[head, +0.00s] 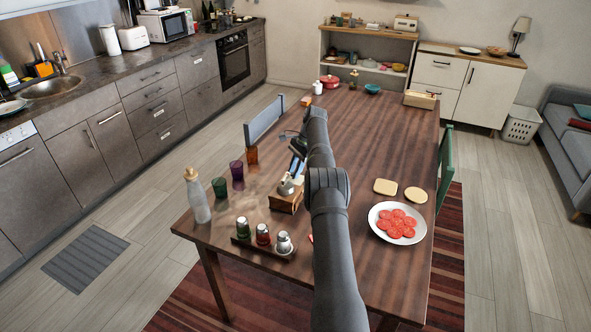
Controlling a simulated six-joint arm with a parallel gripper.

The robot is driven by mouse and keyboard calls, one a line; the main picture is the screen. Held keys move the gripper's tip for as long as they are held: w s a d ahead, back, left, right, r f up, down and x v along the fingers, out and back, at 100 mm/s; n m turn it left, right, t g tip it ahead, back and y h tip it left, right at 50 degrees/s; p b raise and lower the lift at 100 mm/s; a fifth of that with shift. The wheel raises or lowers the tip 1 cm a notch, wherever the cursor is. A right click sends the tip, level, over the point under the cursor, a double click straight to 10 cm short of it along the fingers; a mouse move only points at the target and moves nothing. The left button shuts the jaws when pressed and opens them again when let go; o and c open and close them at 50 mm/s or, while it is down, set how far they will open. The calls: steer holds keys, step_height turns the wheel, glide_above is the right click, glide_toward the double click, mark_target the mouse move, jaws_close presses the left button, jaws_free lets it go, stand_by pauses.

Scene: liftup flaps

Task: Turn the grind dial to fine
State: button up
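A coffee grinder (285,202) with a wooden base and a metallic top stands on the dark wooden table (350,130), left of my arm. Its grind dial is too small to make out. My gripper (293,176) is just above and behind the grinder's top, pointing down toward it. It is small and partly hidden by its own links, so I cannot tell whether it is open or shut or whether it touches the grinder.
A rack (262,247) with several shakers stands in front of the grinder. A bottle (197,198), a green cup (219,187) and a purple cup (237,171) are to the left. A plate of red slices (397,223) lies right of my arm. The table's far middle is clear.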

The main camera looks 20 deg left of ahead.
steer(key=shift+o, duration=1.3)
steer(key=shift+m, duration=0.3)
